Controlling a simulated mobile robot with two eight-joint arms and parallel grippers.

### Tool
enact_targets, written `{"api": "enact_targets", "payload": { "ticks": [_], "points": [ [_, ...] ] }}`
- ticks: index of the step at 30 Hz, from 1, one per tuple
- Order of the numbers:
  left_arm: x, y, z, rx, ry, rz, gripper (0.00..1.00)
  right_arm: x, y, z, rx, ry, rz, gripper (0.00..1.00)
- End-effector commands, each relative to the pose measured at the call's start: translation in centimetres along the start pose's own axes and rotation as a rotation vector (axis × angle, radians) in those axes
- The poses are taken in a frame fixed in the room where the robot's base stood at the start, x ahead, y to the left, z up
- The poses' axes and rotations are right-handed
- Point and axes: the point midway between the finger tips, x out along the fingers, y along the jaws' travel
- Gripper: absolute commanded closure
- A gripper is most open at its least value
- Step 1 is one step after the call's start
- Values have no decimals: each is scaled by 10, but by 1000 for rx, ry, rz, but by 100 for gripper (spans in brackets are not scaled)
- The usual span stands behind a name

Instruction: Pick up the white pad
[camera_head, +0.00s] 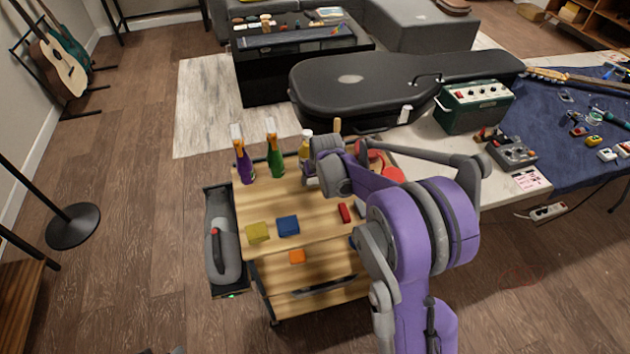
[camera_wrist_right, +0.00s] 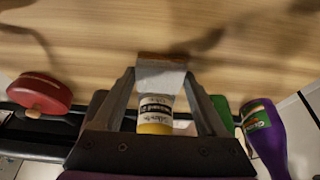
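The white pad (camera_wrist_right: 161,77) shows in the right wrist view as a small white block with a brown edge. It sits between the fingertips of my right gripper (camera_wrist_right: 161,74) and fills the gap, with a finger against each side. The wooden cart top (camera_wrist_right: 250,45) is close behind it, with shadows on it; whether the pad touches the wood is unclear. In the head view my right gripper (camera_head: 312,178) is over the back of the cart, partly behind my own arm, and I cannot make out the pad there. My left gripper is not in view.
A red round object (camera_wrist_right: 40,92) is on the other side. Yellow (camera_head: 257,232), blue (camera_head: 288,226) and red (camera_head: 345,212) blocks lie nearer the front.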

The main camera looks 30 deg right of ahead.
Motion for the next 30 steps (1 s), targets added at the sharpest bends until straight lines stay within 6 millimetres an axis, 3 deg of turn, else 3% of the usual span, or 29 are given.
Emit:
{"api": "enact_targets", "payload": {
  "ticks": [1, 8, 20, 30],
  "points": [
    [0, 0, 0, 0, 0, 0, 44, 0, 0, 0, 0, 0, 0, 47],
    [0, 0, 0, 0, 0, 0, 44, 0, 0, 0, 0, 0, 0, 87],
    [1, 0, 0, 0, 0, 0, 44, -12, 0, 0, 0, 0, 0, 87],
    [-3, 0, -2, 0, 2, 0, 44, -67, 0, -23, 1, 0, 0, 87]
  ]
}}
